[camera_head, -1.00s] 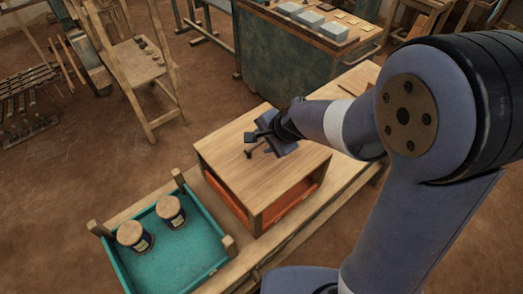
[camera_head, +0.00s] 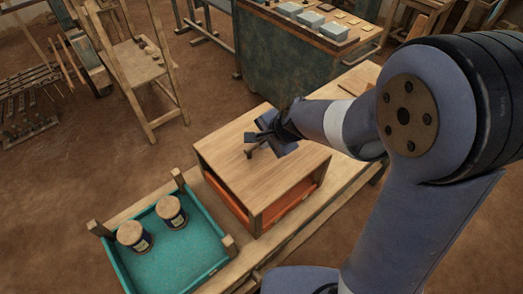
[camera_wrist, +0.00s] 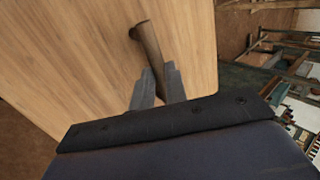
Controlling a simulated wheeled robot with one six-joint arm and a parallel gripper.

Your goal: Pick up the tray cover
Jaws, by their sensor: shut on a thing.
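The tray cover (camera_head: 235,155) is a light wooden box with a flat top and open-looking sides. It stands on the long bench over an orange tray (camera_head: 290,206). A dark brown bar handle (camera_wrist: 148,42) rises from its top. My gripper (camera_head: 253,141) is above the cover's top and shut on the handle. In the wrist view, the two grey fingers of my gripper (camera_wrist: 160,88) close around the handle's near part, and its far end sticks out beyond them. I see no gap between the cover and the bench.
A teal tray (camera_head: 205,262) with corner posts holds two wooden-topped jars (camera_head: 171,211) at the left end of the bench (camera_head: 285,245). A green cabinet (camera_head: 280,55) with grey blocks stands behind. A wooden chair (camera_head: 140,70) stands at the left back. Bare floor lies between.

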